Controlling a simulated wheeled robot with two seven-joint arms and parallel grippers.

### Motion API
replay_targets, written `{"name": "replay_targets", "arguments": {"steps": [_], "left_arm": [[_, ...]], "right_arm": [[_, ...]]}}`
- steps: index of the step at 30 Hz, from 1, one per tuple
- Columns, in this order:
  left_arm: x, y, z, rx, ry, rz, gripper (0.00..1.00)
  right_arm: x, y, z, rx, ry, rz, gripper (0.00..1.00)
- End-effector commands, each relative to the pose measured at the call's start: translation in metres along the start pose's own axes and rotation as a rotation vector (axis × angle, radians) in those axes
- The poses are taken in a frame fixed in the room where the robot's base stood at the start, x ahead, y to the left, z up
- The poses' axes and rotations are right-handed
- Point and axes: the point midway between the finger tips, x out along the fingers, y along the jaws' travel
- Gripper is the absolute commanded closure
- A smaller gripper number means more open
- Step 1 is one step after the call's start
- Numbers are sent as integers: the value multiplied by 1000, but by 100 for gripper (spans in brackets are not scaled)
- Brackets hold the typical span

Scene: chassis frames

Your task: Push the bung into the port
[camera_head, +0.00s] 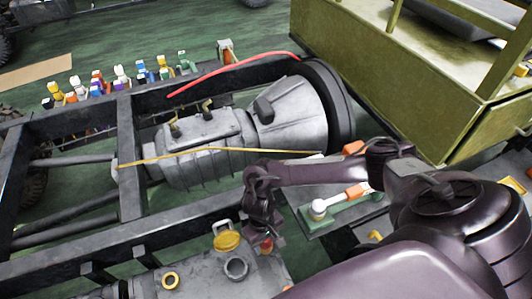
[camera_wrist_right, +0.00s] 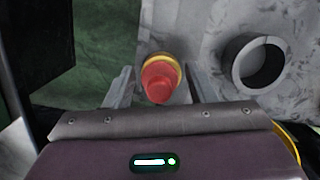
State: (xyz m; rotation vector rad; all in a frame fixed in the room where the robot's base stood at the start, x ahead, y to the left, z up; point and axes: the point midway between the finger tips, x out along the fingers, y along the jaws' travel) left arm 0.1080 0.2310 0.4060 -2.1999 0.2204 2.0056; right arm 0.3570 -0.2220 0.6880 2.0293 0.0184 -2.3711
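The bung (camera_wrist_right: 157,84) is red and shows in the right wrist view between my right gripper's fingers, with a visible gap on each side. A yellow ring (camera_wrist_right: 166,60), apparently the port's rim, shows just behind it, and the bung overlaps it. How deep the bung sits cannot be told. In the head view the red bung (camera_head: 266,245) is partly hidden below my right gripper (camera_head: 262,237), at the grey tank's edge. My right gripper (camera_wrist_right: 162,85) looks open around the bung. My left gripper is not in view.
A green tray (camera_head: 345,215) with a white-tipped tool lies to the right.

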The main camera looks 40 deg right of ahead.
Motion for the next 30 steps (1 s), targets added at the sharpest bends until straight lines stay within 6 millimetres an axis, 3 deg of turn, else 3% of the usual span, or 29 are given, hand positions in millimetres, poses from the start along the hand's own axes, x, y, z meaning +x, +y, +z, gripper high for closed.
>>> {"name": "replay_targets", "arguments": {"steps": [11, 24, 30], "left_arm": [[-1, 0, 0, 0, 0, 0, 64], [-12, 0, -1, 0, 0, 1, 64], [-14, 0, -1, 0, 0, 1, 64]], "right_arm": [[-3, -1, 0, -1, 1, -1, 40], [-69, 0, -1, -1, 2, -1, 40], [-78, 0, 0, -1, 0, 0, 40]]}}
